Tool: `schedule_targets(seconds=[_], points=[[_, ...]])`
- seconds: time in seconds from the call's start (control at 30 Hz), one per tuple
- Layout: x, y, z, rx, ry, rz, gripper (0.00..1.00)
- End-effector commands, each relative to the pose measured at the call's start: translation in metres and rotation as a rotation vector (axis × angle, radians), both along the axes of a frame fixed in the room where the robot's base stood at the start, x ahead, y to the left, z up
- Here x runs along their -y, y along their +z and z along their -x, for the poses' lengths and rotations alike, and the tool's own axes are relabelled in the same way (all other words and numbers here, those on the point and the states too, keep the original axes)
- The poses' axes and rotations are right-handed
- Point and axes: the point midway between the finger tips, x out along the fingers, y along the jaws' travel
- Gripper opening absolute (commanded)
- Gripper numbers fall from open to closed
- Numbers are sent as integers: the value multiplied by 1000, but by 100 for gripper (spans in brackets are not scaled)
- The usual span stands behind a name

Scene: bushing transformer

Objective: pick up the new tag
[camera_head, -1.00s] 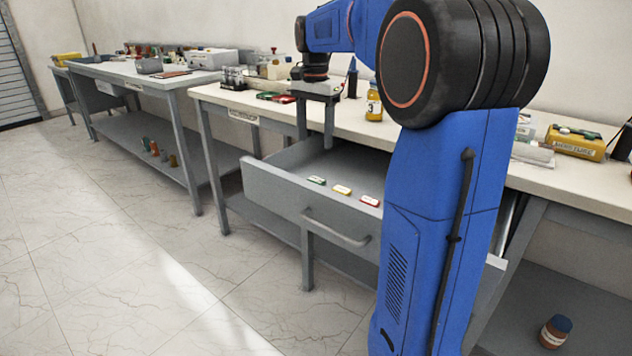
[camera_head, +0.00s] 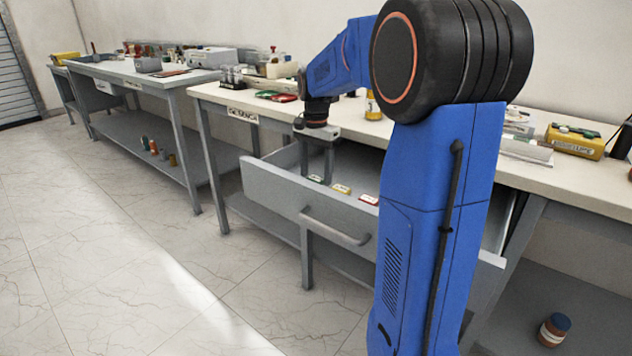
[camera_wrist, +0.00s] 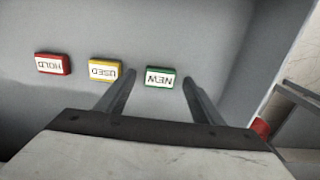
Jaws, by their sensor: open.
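The new tag (camera_wrist: 160,77) is green with a white face reading NEW. It lies on the floor of the open grey drawer (camera_head: 270,196), and in the wrist view it shows between my two fingers. In the head view the new tag (camera_head: 316,178) is partly covered by my gripper (camera_head: 317,178). My gripper also shows in the wrist view (camera_wrist: 160,85), open and empty, with its fingers on either side of the tag's line. Whether the fingers reach down to the tag's height I cannot tell.
The yellow USED tag (camera_wrist: 104,71) and the red HOLD tag (camera_wrist: 53,64) lie in a row beside the new tag. The drawer's front wall and handle (camera_head: 335,228) stand close to the tags. The bench top (camera_head: 215,92) above carries several items.

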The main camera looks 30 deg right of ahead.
Motion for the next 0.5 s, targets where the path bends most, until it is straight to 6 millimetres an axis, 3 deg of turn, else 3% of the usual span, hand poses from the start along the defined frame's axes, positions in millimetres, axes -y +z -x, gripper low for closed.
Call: schedule_targets(seconds=[0.3, 0.5], points=[[0, -6, 0, 0, 0, 0, 61], [0, -6, 0, 0, 0, 0, 18]])
